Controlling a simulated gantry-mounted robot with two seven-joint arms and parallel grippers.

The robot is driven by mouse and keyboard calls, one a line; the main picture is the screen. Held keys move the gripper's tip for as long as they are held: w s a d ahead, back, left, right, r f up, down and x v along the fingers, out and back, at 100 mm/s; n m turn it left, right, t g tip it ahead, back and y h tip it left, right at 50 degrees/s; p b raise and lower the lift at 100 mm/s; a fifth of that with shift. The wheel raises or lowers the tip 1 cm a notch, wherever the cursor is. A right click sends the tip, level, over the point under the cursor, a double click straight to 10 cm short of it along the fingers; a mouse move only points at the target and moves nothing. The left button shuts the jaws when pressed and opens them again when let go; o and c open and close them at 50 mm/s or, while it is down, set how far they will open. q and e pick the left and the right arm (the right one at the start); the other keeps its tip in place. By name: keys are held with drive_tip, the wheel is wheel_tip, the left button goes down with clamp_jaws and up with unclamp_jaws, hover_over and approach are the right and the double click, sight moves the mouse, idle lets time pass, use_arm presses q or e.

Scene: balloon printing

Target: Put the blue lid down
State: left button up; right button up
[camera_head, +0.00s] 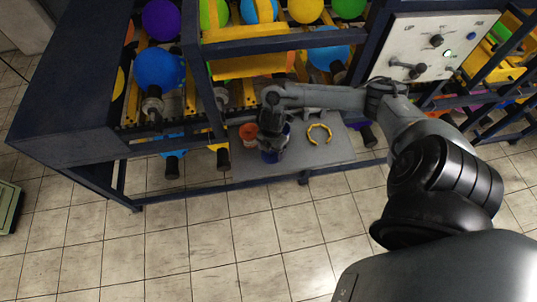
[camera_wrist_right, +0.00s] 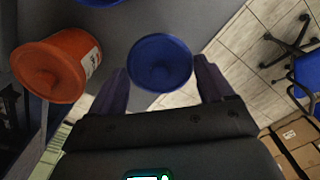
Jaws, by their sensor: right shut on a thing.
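The blue lid (camera_wrist_right: 160,50) is round with a small knob in the middle. In the right wrist view it sits between the two fingers of my right gripper (camera_wrist_right: 162,78), which is shut on it. In the head view my right gripper (camera_head: 272,138) is over the grey shelf (camera_head: 345,150), and it hides most of the lid. Something blue (camera_head: 273,156) shows just below it, but I cannot tell lid from container there. A blue rim (camera_wrist_right: 98,2) is cut off at the top of the right wrist view. My left gripper is not in view.
An orange container (camera_wrist_right: 50,68) with an orange lid stands left of the gripper; it also shows in the head view (camera_head: 248,132). A yellow ring (camera_head: 319,134) lies on the shelf to the right. Balloon racks and a control panel (camera_head: 432,45) stand behind.

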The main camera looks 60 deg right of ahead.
sight(269, 155)
drive_tip(key=shift+w+a+f, duration=0.2)
drive_tip(key=shift+w+f, duration=0.1)
drive_tip(key=shift+w, duration=0.25)
drive_tip(key=shift+f, duration=0.2)
wheel_tip(269, 155, down, 4)
drive_tip(key=shift+r, duration=0.25)
drive_tip(key=shift+f, duration=0.1)
drive_tip(key=shift+f, duration=0.2)
drive_tip(key=o, duration=0.9)
drive_tip(key=shift+r, duration=0.1)
drive_tip(key=shift+r, duration=0.1)
